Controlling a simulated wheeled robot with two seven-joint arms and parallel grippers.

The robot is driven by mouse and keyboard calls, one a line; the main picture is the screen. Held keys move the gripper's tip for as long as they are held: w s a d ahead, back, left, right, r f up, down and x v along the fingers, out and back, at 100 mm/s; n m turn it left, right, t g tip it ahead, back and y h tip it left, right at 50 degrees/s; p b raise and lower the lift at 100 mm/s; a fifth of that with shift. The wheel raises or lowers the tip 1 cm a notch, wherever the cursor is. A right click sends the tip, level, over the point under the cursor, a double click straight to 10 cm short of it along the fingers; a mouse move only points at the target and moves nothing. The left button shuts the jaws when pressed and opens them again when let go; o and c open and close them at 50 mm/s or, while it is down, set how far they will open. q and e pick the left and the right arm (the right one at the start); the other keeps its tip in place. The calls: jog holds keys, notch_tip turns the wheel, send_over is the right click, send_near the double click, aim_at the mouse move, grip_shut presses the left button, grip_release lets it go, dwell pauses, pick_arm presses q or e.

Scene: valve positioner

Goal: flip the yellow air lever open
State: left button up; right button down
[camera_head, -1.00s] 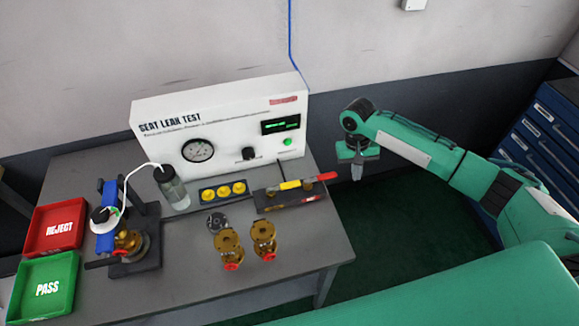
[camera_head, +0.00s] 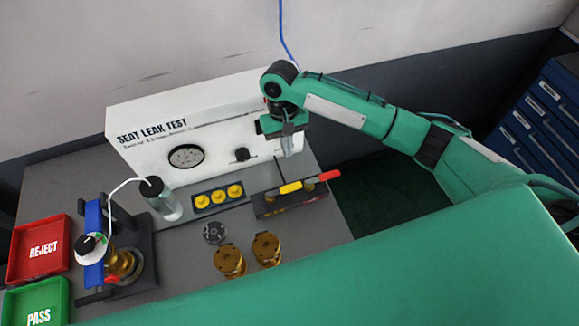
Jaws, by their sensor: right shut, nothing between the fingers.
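The yellow air lever (camera_head: 290,187) lies on the dark valve block at the right end of the table, in line with a red handle (camera_head: 329,176). The block (camera_head: 290,204) sits in front of the white seat leak test cabinet. My right gripper (camera_head: 288,152) is shut and empty. It points down above and behind the lever, apart from it, and covers the right part of the cabinet front. My left gripper is not in view.
Two brass valves (camera_head: 229,261) stand in front. A blue clamp fixture (camera_head: 94,240), a red reject tray (camera_head: 40,249) and a green pass tray (camera_head: 37,303) are at left.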

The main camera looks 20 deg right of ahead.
aim_at(284, 190)
jog(key=p+x, duration=0.2)
jog(key=x, duration=0.6)
jog(key=shift+s+d+f, duration=0.1)
jog(key=shift+f, duration=0.25)
jog(key=shift+s+f+p, duration=0.15)
jog(key=shift+f+p, duration=0.15)
jog(key=shift+f, duration=0.3)
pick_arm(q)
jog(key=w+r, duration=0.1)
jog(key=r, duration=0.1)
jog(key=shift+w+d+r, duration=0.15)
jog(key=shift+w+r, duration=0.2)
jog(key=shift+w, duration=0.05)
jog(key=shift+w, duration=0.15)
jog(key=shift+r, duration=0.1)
